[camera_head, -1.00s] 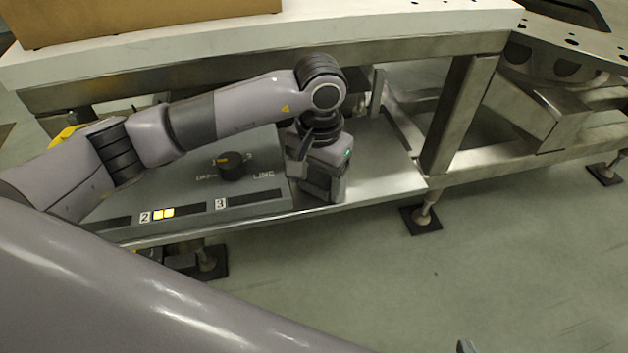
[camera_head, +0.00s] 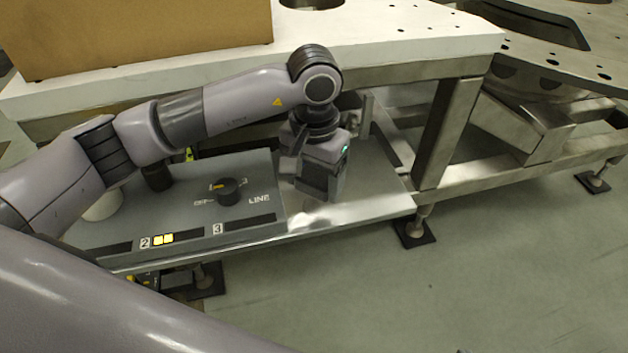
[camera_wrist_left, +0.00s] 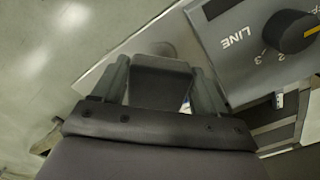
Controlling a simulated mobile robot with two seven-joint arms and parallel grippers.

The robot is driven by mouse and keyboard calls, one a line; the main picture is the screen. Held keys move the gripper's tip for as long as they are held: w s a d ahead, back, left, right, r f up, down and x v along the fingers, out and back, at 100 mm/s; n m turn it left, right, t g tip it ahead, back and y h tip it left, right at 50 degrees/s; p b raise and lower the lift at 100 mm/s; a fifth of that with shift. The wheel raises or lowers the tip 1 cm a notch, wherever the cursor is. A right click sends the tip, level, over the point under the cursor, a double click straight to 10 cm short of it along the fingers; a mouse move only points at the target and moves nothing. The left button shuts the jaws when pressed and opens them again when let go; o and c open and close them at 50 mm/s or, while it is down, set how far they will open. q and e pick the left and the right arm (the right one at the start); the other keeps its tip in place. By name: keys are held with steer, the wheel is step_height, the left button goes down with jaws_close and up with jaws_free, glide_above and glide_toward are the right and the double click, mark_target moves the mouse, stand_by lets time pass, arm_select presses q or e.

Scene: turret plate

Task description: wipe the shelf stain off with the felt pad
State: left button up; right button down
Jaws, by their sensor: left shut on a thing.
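My left gripper (camera_head: 316,192) points down over the metal shelf (camera_head: 375,195), just right of the grey control box. In the left wrist view its two fingers (camera_wrist_left: 161,88) are shut on a dark block, the felt pad (camera_wrist_left: 160,80). I cannot tell whether the pad touches the shelf. A faint greyish smudge (camera_wrist_left: 163,47), possibly the stain, shows on the shelf just beyond the pad in the wrist view. In the head view the shelf in front of the gripper shows bright reflections, and no stain is clear there. My right gripper is not in view.
The grey control box (camera_head: 180,218) has a black knob (camera_head: 230,192), LINE lettering and yellow lights close left of the gripper. A metal leg (camera_head: 445,135) stands to the right. The white tabletop (camera_head: 420,35) with a cardboard box (camera_head: 140,35) is above and behind.

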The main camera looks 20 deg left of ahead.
arm_select(q)
steer(key=shift+r+p, duration=0.4)
steer(key=shift+r, duration=1.05)
